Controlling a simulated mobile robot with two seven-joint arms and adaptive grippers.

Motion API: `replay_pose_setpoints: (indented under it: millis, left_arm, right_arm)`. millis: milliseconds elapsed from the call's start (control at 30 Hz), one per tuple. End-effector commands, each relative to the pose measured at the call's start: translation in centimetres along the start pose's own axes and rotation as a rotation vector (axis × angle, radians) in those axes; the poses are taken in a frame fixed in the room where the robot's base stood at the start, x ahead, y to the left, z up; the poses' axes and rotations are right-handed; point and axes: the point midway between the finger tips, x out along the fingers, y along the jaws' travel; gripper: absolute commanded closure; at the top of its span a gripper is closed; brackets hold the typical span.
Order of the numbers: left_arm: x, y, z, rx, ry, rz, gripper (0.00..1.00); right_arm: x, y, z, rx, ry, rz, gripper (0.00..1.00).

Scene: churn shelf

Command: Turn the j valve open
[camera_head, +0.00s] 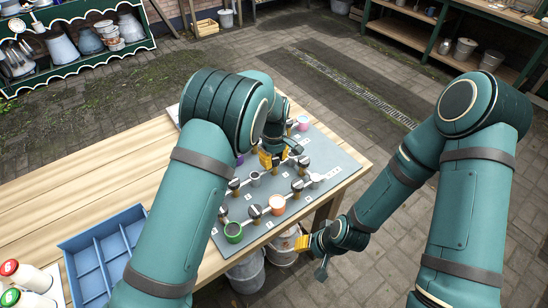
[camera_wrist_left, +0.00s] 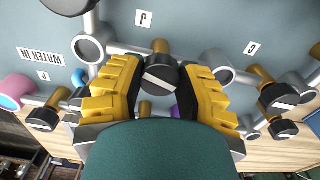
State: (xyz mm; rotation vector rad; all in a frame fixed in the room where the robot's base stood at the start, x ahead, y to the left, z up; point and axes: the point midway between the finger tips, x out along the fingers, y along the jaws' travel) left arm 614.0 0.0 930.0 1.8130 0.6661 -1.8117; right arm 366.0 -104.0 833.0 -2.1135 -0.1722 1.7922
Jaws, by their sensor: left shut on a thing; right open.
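The j valve has a black knob (camera_wrist_left: 160,76) with a white bar, next to the "J" label (camera_wrist_left: 143,18) in the left wrist view. The bar lies at a slight diagonal to the pipe behind it. My left gripper (camera_wrist_left: 160,88) has its yellow fingers shut on the knob from both sides. In the head view my left gripper (camera_head: 272,158) is over the far part of the grey valve board (camera_head: 335,166), and my arm hides some of the board. My right gripper (camera_head: 312,252) is open and empty, beyond the table's front edge.
Several other black-knobbed valves (camera_head: 297,186) and coloured cups, such as a green one (camera_head: 233,230), stand close together on the board. A blue divided tray (camera_head: 68,246) and capped bottles (camera_head: 32,277) are at the left. Metal buckets (camera_head: 246,274) stand below the table edge.

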Motion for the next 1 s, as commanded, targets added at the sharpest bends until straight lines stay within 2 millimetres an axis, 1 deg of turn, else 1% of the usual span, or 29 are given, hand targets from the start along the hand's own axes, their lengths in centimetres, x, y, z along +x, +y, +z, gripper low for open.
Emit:
replay_pose_setpoints:
  millis: [200,400,700,1000]
  left_arm:
    - [0.03,-0.04,0.06,-0.16,0.0,-0.002,1.0]
    - [0.05,-0.04,0.07,-0.261,-0.001,-0.002,1.0]
    - [0.11,-0.06,0.07,-0.328,-0.001,-0.003,1.0]
    - [0.13,-0.07,0.07,-0.333,-0.001,-0.003,1.0]
  right_arm:
    - [-0.42,-0.14,-0.04,0.0,-0.001,-0.001,0.53]
    - [-0.63,-0.21,-0.06,0.0,-0.001,-0.002,0.53]
    - [-0.75,-0.24,-0.07,0.0,-0.001,-0.002,0.53]
    - [-0.75,-0.24,-0.07,0.0,-0.001,-0.002,0.53]
